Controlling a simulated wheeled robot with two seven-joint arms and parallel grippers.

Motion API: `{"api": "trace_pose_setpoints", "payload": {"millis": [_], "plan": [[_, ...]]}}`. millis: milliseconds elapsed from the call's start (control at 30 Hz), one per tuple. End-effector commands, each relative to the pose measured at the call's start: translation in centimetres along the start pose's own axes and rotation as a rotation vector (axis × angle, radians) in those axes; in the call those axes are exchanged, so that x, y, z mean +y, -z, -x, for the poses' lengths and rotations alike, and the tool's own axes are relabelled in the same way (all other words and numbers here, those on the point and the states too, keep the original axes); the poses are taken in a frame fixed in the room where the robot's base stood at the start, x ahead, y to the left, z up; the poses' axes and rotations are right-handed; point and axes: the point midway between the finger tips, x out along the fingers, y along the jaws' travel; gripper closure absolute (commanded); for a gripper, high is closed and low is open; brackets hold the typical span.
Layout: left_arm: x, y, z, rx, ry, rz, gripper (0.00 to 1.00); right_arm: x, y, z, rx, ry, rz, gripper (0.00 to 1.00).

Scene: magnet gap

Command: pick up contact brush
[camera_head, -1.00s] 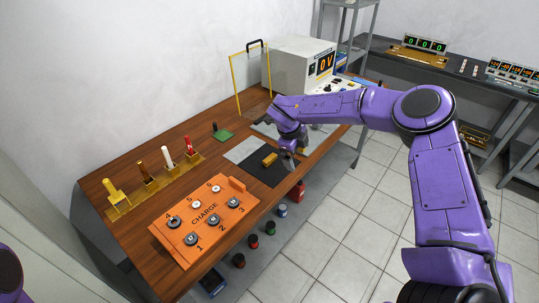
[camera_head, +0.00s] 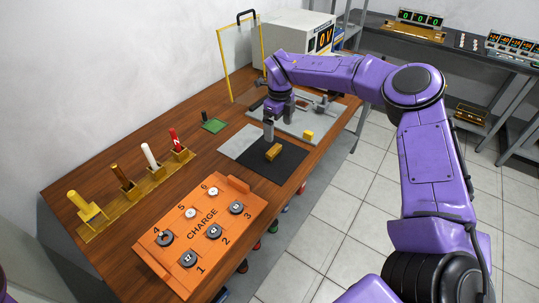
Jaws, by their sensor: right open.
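I cannot tell for sure which thing is the contact brush. A small black-handled piece (camera_head: 204,117) stands by a green pad (camera_head: 215,126). My right gripper (camera_head: 268,133) points down, open, over the grey and black mats, just behind a yellow block (camera_head: 273,152). It looks apart from the block, and its fingers partly overlap in view. My left gripper is out of view.
An orange CHARGE board (camera_head: 205,245) with several numbered discs lies in front. A second yellow block (camera_head: 308,135) sits on a grey plate (camera_head: 325,120) among grey fixtures. A yellow frame (camera_head: 226,72) and a voltage box (camera_head: 290,36) stand behind. Brown tabletop (camera_head: 165,105) is bare near the wall.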

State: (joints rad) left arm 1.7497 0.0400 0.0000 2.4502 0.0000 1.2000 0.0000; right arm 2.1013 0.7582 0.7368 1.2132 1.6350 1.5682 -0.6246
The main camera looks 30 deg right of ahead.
Motion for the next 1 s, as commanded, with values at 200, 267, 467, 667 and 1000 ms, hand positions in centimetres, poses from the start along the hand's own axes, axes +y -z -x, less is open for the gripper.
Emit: {"api": "trace_pose_setpoints", "payload": {"millis": [200, 267, 467, 667, 1000], "plan": [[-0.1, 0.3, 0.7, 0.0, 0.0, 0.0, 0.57, 0.4, -0.4, -3.6, 0.005, -0.001, 0.008, 0.0], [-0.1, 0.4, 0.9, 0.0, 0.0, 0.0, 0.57, 0.5, -0.5, -4.5, 0.004, 0.0, 0.01, 0.0], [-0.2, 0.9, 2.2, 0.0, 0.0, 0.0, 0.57, 0.9, -0.8, -7.0, 0.006, -0.001, 0.011, 0.0], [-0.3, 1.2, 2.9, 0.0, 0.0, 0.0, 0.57, 1.0, -0.9, -10.2, 0.003, 0.001, 0.007, 0.0], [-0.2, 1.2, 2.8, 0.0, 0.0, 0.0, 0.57, 0.9, -0.8, -10.6, 0.001, 0.001, 0.005, 0.33]]}}
